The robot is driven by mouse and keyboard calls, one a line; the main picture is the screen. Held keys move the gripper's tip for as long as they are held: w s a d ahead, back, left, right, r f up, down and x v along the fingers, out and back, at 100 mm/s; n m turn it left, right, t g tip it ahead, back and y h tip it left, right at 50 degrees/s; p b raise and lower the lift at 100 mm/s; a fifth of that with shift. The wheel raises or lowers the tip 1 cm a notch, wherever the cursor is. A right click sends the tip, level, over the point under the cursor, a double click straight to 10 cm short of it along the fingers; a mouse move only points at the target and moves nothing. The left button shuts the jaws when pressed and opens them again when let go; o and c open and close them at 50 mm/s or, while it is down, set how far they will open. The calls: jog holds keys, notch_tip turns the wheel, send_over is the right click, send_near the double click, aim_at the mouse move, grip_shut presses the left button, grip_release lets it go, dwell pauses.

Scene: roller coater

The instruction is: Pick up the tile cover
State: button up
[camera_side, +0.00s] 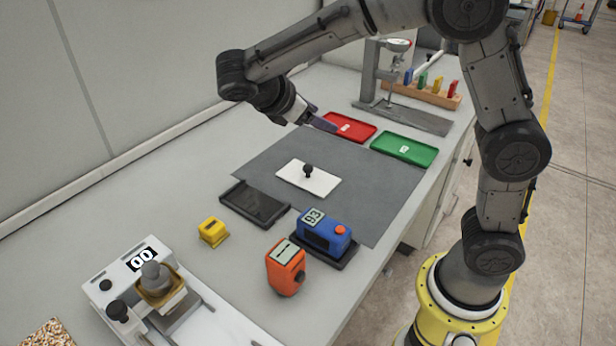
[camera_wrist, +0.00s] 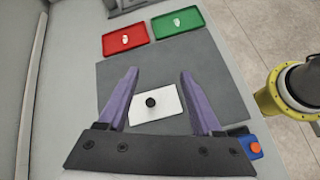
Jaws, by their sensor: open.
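The tile cover (camera_side: 308,178) looks to be the white rectangular plate with a black knob (camera_side: 308,169) on top. It lies flat on the dark grey mat (camera_side: 376,192). In the wrist view the white plate (camera_wrist: 172,104) and its knob (camera_wrist: 151,101) show between my two purple fingers. My gripper (camera_side: 322,124) is open and empty. It hangs above the far part of the mat near the red tray, apart from the plate. Whether a tile lies under the plate is hidden.
A red tray (camera_side: 368,132) and a green tray (camera_side: 431,152) lie behind the mat. A dark tray (camera_side: 234,204), a blue device (camera_side: 328,234), an orange device (camera_side: 286,283) and a yellow block (camera_side: 212,234) stand in front. A metal stand (camera_side: 371,68) rises at the back.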

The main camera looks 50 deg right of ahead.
jog(key=w+a+f+n+h, duration=0.3)
jog(key=w+a+f, duration=0.25)
jog(key=f, duration=0.25)
jog(key=n+t, duration=0.1)
jog(key=n, duration=0.1)
send_near(305, 171)
jog(key=x, duration=1.1)
jog(key=shift+d, duration=0.15)
grip_shut()
